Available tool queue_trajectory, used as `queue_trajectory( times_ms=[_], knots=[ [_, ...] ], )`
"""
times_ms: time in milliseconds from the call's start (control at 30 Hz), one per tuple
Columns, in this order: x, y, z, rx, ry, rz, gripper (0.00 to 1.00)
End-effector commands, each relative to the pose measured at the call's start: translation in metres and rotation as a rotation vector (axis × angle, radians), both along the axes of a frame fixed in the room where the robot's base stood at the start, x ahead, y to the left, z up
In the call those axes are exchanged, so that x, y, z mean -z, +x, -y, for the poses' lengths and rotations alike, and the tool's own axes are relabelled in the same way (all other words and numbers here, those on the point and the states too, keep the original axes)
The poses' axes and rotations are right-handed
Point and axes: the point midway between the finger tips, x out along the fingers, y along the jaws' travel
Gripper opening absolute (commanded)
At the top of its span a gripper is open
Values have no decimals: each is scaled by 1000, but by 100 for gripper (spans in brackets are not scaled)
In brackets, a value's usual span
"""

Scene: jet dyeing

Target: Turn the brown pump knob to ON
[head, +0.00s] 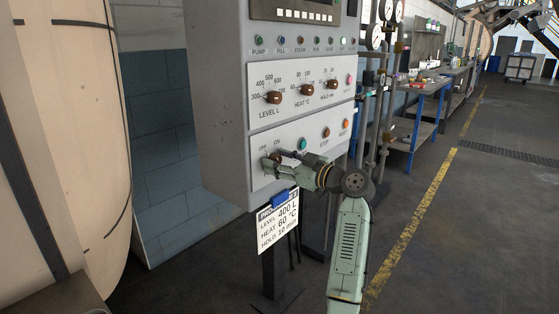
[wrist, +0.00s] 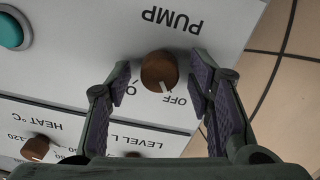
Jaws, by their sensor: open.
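My gripper (wrist: 161,73) is open, with one finger on each side of the knob and a visible gap to each. In the head view my gripper (head: 275,164) is at the lower left of the control panel and mostly hides the knob.
Level, heat and hold knobs (head: 304,90) are on the panel above. A teal button (head: 303,144) is right of the pump knob. A recipe card (head: 278,220) hangs below my gripper. A large round tan vessel (head: 70,120) stands left. Open floor lies right.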

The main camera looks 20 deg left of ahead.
Motion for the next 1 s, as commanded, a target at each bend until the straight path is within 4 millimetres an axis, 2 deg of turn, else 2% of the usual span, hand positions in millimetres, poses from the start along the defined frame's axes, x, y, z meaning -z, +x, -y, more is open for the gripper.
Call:
queue_trajectory(
  times_ms=[67, 767, 1000],
  knots=[
    [0, 0, 0, 0, 0, 0, 47],
    [0, 0, 0, 0, 0, 0, 0],
    [0, 0, 0, -1, 6, -17, 0]
  ],
)
